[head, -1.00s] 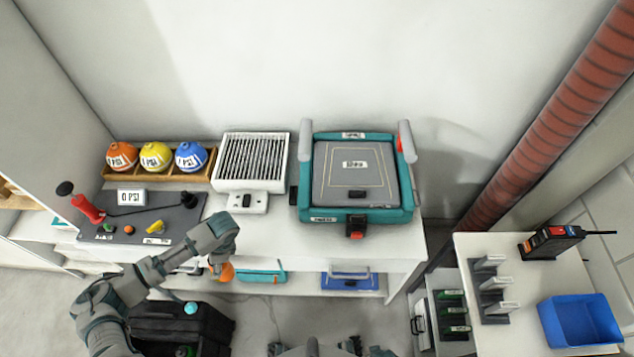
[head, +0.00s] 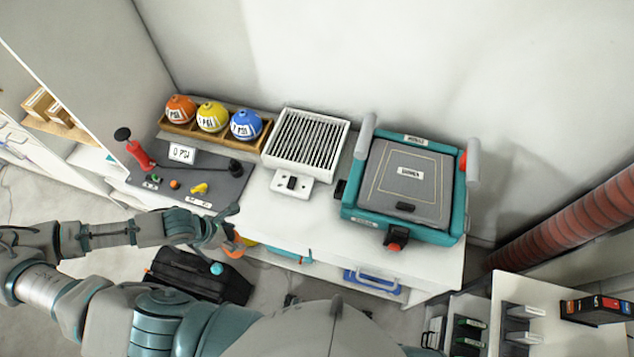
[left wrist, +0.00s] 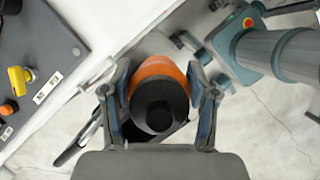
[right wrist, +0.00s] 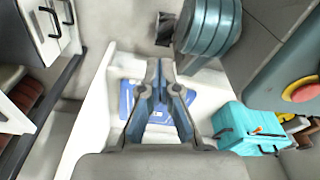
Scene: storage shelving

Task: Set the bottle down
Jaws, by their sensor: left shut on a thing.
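The bottle is orange with a black cap. In the left wrist view the bottle (left wrist: 158,72) is between the fingers of my left gripper (left wrist: 158,95), which is shut on it. In the head view my left gripper (head: 222,238) is at the bench's front edge, and only a small orange part of the bottle (head: 237,238) shows beside it. The bottle's lower part is hidden. My right gripper (right wrist: 160,75) shows in the right wrist view with its fingertips close together and nothing between them.
The white bench (head: 300,222) carries a control panel (head: 200,182), a rack of round PSI-labelled balls (head: 212,117), a grilled white unit (head: 305,140) and a teal-framed device (head: 410,190). Bare bench top lies before the grilled unit. A black case (head: 190,275) stands below.

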